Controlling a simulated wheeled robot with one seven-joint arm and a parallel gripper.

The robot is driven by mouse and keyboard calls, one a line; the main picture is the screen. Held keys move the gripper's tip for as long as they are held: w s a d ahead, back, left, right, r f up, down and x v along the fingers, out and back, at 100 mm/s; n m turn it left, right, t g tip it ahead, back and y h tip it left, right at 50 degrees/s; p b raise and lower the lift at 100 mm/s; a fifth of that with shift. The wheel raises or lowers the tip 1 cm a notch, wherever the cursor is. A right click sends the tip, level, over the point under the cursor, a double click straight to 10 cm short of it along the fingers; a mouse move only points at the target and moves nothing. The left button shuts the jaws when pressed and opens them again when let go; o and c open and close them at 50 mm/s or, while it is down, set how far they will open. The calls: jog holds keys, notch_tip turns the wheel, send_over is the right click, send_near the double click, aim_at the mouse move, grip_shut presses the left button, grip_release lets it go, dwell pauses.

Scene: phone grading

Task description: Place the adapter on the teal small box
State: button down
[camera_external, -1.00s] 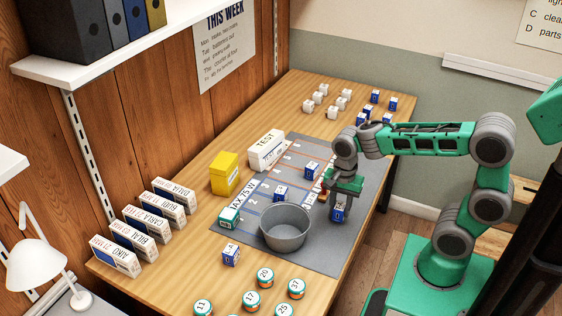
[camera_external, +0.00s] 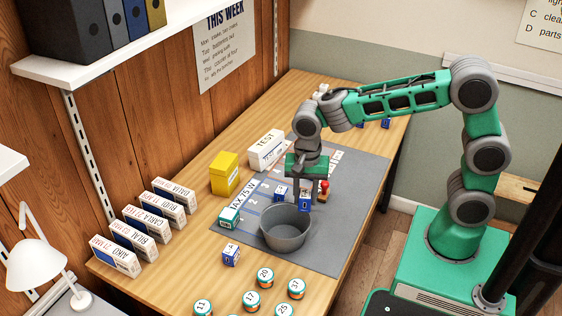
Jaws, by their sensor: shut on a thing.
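The teal small box (camera_external: 229,218) has a white label and stands at the left side of the grey mat, left of the bowl. My gripper (camera_external: 306,192) is over the mat, behind and right of the bowl. It is shut on a small blue-and-white box (camera_external: 305,201), which seems to be the adapter; its print is too small to read. My gripper is right of and apart from the teal small box. Another blue-and-white box (camera_external: 281,193) stands on the mat just left of the held one. My gripper and wrist hide part of the mat behind them.
A grey bowl (camera_external: 285,228) stands between my gripper and the front of the mat (camera_external: 355,190). A red-topped object (camera_external: 323,191) is just right of my gripper. A yellow box (camera_external: 225,173) and a white TEST box (camera_external: 266,150) stand behind. Several lidded jars (camera_external: 251,297) are in front.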

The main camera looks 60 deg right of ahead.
jog(key=w+a+r, duration=0.3)
jog(key=w+r, duration=0.2)
jog(key=w, duration=0.5)
jog(key=p, duration=0.5)
send_over(228, 213)
jog(key=shift+n, duration=0.3)
jog(key=f, duration=0.9)
jog(key=shift+s, duration=0.3)
jog(key=shift+w+f, duration=0.2)
jog(key=shift+f, duration=0.4)
jog(key=shift+f+p, duration=0.5)
jog(key=shift+f, duration=0.85)
jog(key=shift+f, duration=0.1)
jog(key=c, duration=1)
grip_release()
